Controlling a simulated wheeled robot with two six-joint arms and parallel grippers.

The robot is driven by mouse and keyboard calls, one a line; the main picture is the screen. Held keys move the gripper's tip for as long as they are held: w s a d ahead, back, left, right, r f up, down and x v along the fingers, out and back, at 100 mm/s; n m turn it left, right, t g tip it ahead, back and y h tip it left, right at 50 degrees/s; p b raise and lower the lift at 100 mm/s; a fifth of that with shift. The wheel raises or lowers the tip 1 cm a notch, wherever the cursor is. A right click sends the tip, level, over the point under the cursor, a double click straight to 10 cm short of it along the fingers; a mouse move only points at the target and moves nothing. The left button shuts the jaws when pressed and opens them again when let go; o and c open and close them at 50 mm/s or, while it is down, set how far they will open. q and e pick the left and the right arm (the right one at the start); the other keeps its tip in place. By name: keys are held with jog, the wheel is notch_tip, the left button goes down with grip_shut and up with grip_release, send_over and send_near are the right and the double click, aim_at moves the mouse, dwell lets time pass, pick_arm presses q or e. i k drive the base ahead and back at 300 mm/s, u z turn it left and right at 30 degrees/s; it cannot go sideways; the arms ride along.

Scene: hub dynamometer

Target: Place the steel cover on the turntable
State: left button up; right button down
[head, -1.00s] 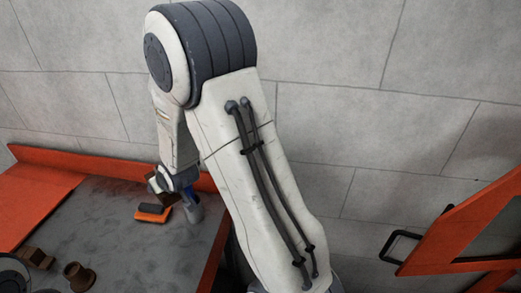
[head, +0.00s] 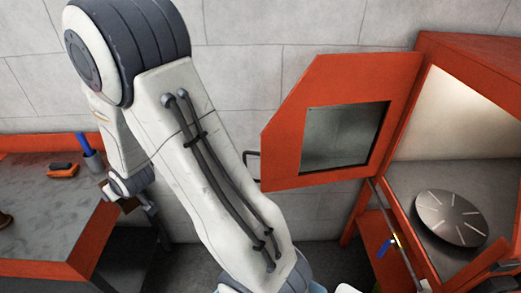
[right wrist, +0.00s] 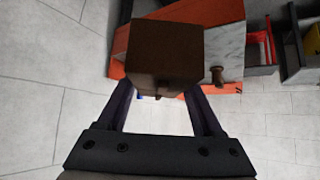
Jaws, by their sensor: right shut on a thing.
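My right arm crosses the middle of the head view. Its gripper (head: 132,190) is beside the right edge of the workbench, shut on a dark brown block (right wrist: 163,55), which fills the space between the fingers in the right wrist view. In the head view the block is small and partly hidden by the arm. The turntable (head: 450,218), a grey disc with radial slots, lies bare inside the orange cabinet at right. I see nothing that I can clearly call a steel cover. My left gripper is not in view.
The cabinet door (head: 284,140) stands open, with a window and black handle, left of the opening. A blue-handled thing (head: 385,247) is at the cabinet's front. The workbench (head: 45,225) holds a cup with a blue item (head: 88,150) and an orange-black item (head: 62,170).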

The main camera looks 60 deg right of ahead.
aim_at(452, 214)
jog(key=k, duration=0.15)
jog(key=u, duration=1.15)
jog(key=i, duration=2.05)
jog(key=z, duration=4.3)
jog(key=i, duration=1.65)
